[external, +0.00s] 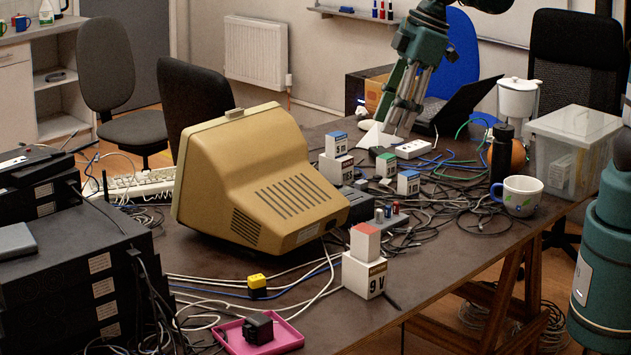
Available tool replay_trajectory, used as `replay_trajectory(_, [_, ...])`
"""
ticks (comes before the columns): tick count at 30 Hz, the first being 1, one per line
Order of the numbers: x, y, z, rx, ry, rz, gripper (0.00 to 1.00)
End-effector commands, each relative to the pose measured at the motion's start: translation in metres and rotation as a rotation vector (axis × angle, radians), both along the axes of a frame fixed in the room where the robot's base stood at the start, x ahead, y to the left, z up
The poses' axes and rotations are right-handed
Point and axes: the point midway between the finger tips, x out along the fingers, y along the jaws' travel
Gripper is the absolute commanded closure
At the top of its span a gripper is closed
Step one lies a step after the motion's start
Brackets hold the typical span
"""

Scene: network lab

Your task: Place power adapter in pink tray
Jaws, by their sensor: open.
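The pink tray (284,337) lies at the front edge of the table, left of the middle. A black block that looks like a power adapter (258,328) sits in it, towards its left side. A smaller yellow and black block, perhaps another adapter (257,284), stands on the table just behind the tray, apart from it. My gripper (398,127) is open at the far side of the table, pointing down, well away from the tray. It appears empty. Small things around its fingertips are hard to make out.
A beige monitor (262,180) stands between the tray and my gripper. White labelled boxes (364,275) are stacked right of the tray. Black equipment (75,265) is piled at left. Tangled cables, a mug (518,195) and a clear bin (570,150) occupy the right side.

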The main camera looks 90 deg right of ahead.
Motion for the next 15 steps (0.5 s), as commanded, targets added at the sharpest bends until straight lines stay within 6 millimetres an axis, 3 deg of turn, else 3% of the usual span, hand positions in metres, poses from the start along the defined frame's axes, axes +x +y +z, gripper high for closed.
replay_trajectory(15, [-0.097,-0.041,0.004,0.041,-0.096,-0.122,0.59])
